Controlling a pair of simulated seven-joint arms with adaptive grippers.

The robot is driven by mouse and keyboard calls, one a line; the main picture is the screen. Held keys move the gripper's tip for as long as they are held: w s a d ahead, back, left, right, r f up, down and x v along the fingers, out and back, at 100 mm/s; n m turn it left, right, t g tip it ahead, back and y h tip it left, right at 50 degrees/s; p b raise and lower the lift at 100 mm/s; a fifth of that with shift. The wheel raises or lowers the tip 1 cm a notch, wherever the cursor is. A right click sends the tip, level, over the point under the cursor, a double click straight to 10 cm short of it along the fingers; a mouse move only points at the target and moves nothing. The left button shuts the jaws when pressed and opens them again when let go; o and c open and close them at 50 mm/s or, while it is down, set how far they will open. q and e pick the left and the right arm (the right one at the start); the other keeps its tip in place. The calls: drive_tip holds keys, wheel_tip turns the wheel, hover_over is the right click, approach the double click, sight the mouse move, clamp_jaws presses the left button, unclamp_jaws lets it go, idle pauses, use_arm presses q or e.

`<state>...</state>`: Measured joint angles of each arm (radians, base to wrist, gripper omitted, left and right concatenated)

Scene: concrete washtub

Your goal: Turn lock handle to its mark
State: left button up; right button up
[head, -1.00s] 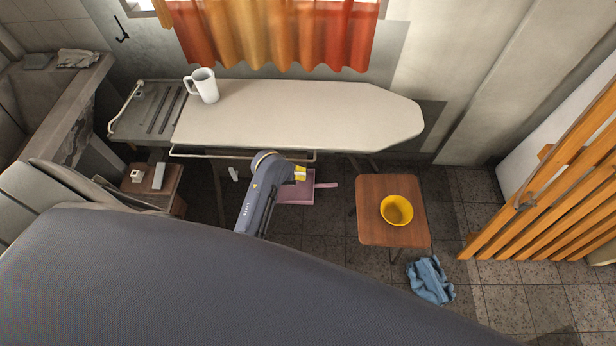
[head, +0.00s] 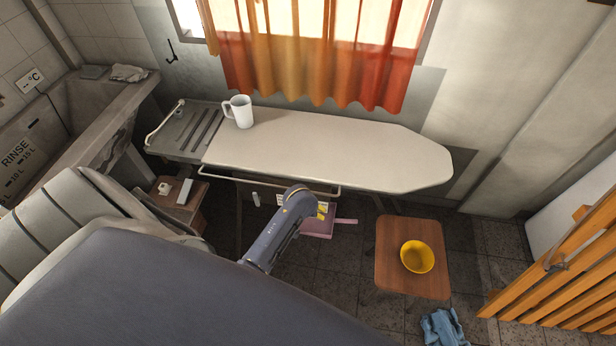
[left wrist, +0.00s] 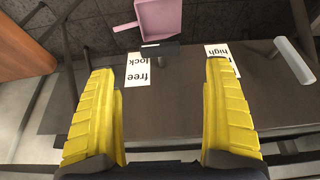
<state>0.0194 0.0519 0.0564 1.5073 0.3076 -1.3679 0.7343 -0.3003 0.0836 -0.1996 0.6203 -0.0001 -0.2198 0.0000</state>
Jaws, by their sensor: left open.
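My left gripper (head: 322,210) is just below the front edge of the ironing board (head: 340,145). In the left wrist view its two yellow fingers (left wrist: 162,105) are spread wide with nothing between their tips. Ahead of them is a dark panel (left wrist: 190,100) with a white card reading "free" and "lock" (left wrist: 140,72), upside down. A short black handle (left wrist: 160,48) lies beside this card, beyond the fingertips and apart from them. Its exact angle to the marks is hard to tell. A second card reads "high" (left wrist: 222,58). My right gripper is not in view.
A pale grey bar (left wrist: 293,60) sticks out right of the cards. A pink dustpan (head: 318,226) lies on the floor below. A stool (head: 395,277) with a yellow bowl (head: 417,257) stands to the right. A white mug (head: 240,112) stands on the board.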

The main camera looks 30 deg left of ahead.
use_arm(q)
drive_tip(key=shift+x, duration=4.4)
drive_tip(key=shift+c, duration=0.4)
drive_tip(key=c, duration=1.2)
